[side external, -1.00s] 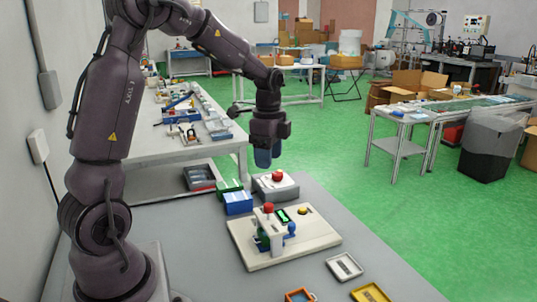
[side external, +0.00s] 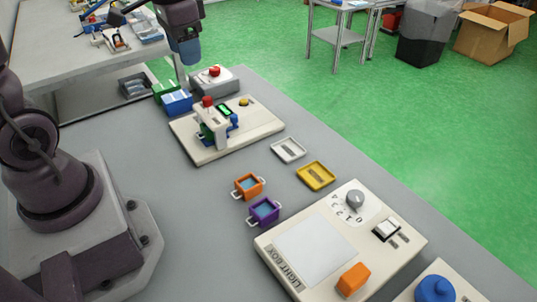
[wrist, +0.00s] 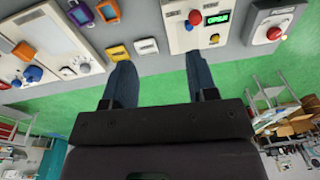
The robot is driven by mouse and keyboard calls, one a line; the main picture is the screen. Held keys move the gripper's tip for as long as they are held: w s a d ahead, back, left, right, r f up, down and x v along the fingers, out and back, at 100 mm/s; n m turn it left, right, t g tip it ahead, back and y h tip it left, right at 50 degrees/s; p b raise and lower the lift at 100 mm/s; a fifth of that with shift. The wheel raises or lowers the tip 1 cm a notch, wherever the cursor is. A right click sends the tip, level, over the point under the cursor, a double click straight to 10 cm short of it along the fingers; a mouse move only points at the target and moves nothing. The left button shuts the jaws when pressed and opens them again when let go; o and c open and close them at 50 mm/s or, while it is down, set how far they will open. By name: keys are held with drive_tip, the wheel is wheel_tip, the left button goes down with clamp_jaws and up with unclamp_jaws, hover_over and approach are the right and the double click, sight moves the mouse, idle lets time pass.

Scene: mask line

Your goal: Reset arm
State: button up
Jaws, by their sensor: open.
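My gripper (side external: 186,56) hangs at the top of the side view, beyond the grey table, near a grey box with a red button (side external: 214,78). In the wrist view its two dark blue fingers are apart with nothing between them (wrist: 160,64); green floor shows in the gap. A cream station (side external: 250,134) with a small press, red knob and green display stands on the table. The gripper is clear of all the table objects.
On the table are a blue box (side external: 177,102), a white tray (side external: 288,149), a yellow tray (side external: 316,176), an orange container (side external: 248,185), a purple container (side external: 264,212) and a light box (side external: 315,250). Bare tabletop lies left of the containers. Green floor (side external: 400,130) lies beyond.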

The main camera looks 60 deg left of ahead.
drive_tip(key=s+d+r+t, duration=0.4)
drive_tip(key=s+d+r, duration=0.2)
drive_tip(key=d, duration=0.5)
drive_tip(key=shift+s+r+t, duration=0.15)
drive_tip(key=shift+s+t, duration=0.25)
drive_tip(key=shift+s, duration=1)
